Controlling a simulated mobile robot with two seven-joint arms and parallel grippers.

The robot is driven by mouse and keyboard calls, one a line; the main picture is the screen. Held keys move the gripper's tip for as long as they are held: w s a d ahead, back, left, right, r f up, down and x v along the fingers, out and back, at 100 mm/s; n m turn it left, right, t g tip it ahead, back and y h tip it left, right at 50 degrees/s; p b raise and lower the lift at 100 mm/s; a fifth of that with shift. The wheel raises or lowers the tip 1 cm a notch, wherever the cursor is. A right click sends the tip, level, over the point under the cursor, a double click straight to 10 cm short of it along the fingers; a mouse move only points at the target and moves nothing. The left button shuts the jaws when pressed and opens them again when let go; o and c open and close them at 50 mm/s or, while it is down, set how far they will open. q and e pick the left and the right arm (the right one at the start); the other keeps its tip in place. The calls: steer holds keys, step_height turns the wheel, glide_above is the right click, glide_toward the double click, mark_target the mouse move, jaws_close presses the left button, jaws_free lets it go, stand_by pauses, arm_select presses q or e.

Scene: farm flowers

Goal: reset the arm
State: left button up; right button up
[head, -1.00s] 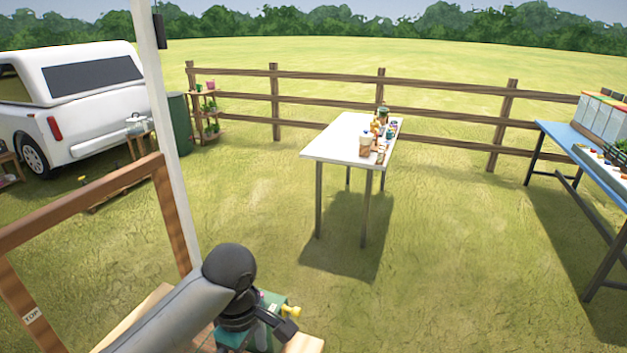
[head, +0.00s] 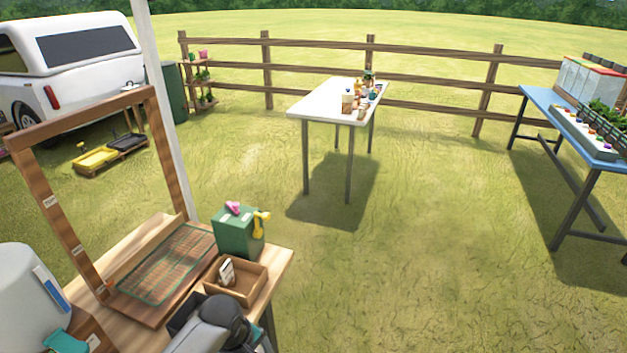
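My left arm (head: 208,333) shows at the bottom edge, in front of the wooden workbench (head: 282,262). Only its grey link and dark joint are clear. Its gripper and fingertips are not visible, being below the frame or hidden behind the joint. My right arm and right gripper are out of view. Just beyond the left arm, a small wooden tray (head: 262,283) holds a white-labelled item (head: 227,272). A dark tray (head: 184,318) beside it is partly covered by the arm.
A green box (head: 238,236) with a yellow handle stands at the bench's back corner. A mesh panel (head: 165,265) lies left of it, near an upright wooden frame (head: 164,135). A white table (head: 325,103) and a blue table (head: 535,98) stand farther off, with open grass between.

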arm_select(q)
steer(key=s+a+f+m+b, duration=0.3)
steer(key=s+f, duration=0.4)
steer(key=f, duration=0.5)
steer(key=s+a+f+m+b, duration=0.25)
steer(key=s+f, duration=0.35)
steer(key=f, duration=0.6)
steer(key=s+f+m+b, duration=0.1)
steer(key=s+f+m, duration=0.1)
steer(key=s+f, duration=0.2)
steer(key=s+f+m+y+b, duration=0.1)
steer(key=s+f+m+b, duration=0.1)
steer(key=s, duration=0.9)
steer(key=s+a+f+m+b, duration=0.1)
steer(key=s+f+m+b, duration=0.1)
steer(key=s+f, duration=0.5)
steer(key=shift+s+m, duration=0.45)
steer(key=shift+m, duration=0.4)
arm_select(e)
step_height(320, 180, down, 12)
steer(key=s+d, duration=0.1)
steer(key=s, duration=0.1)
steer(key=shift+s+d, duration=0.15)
